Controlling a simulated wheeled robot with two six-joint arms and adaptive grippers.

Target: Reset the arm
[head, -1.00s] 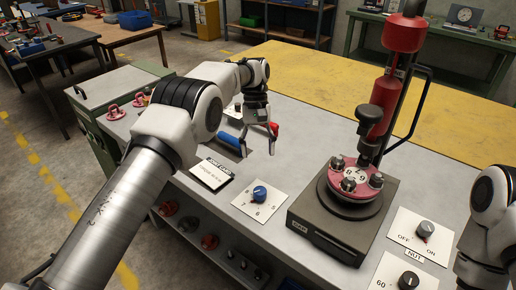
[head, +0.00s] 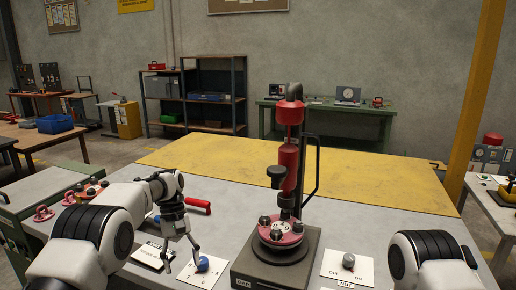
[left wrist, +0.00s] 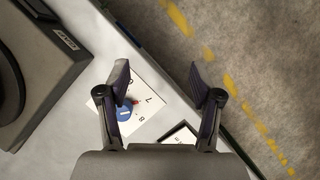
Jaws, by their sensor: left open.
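My left gripper (head: 182,262) is open and empty above the grey bench, near the blue dial (head: 202,263) on its white plate. In the left wrist view my left gripper (left wrist: 164,84) has its two fingers spread. The blue dial also shows there (left wrist: 124,112), beside the left finger. The right arm shows at the lower right of the head view, but its gripper is out of view. The flanged spool (head: 281,232), pinkish red with dark knobs, sits on a dark base (head: 262,268) under a red press (head: 288,158).
A switch plate with a grey knob (head: 347,261) lies right of the base. A red-handled tool (head: 198,205) lies behind my left gripper. Pink parts (head: 45,213) stand at the far left. The yellow surface (head: 350,175) behind the bench is clear.

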